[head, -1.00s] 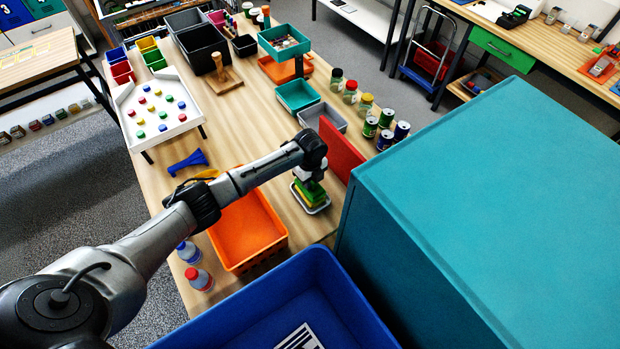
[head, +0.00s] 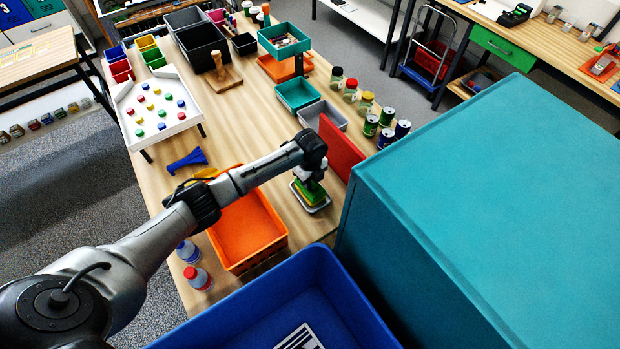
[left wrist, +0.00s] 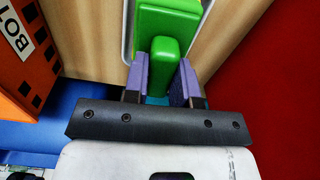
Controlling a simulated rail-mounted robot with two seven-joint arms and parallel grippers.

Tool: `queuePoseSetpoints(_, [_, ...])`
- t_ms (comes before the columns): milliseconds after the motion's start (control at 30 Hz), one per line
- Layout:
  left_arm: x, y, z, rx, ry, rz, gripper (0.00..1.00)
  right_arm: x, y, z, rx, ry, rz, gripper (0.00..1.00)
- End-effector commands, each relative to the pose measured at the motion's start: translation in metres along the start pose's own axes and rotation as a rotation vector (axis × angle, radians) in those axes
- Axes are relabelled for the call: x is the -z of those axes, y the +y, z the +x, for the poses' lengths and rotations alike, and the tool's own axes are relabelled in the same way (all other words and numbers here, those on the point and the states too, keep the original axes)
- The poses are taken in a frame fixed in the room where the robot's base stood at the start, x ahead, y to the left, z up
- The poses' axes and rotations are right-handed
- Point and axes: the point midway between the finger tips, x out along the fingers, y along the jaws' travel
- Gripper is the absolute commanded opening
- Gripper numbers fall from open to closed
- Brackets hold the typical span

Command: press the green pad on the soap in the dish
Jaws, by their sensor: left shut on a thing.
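The green pad (head: 311,194) is at the grey dish (head: 324,208) on the wooden table, right of the orange bin. A thin yellowish edge shows by the pad. My left gripper (head: 312,182) points down over the dish, shut on the pad. In the left wrist view, the fingers (left wrist: 162,75) close on both sides of the pad's raised green grip, and the wider green part (left wrist: 168,22) lies beyond. The soap is hidden or cannot be told apart from the pad, so I cannot tell whether they touch. My right gripper is not in view.
The orange bin (head: 248,230) stands just left of the dish. A red upright panel (head: 341,150) is close on its right, with the large teal box (head: 480,190) beyond. A blue bin (head: 345,300) is in front. Several jars and cans (head: 372,124) stand behind the panel.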

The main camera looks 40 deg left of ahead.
Motion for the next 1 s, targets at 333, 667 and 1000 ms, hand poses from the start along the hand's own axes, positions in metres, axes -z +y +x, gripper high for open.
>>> queuePoseSetpoints(333, [0.0002, -0.0001, 0.0040, 0.000, 0.000, 0.000, 0.06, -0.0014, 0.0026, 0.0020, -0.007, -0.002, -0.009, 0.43])
queuePoseSetpoints(667, [0.0002, 0.0000, 0.0078, 0.000, 0.000, 0.000, 0.06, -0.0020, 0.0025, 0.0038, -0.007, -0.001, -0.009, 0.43])
queuePoseSetpoints(1000, [0.0001, 0.0000, 0.0096, 0.000, 0.000, 0.000, 0.06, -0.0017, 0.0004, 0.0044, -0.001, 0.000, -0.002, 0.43])
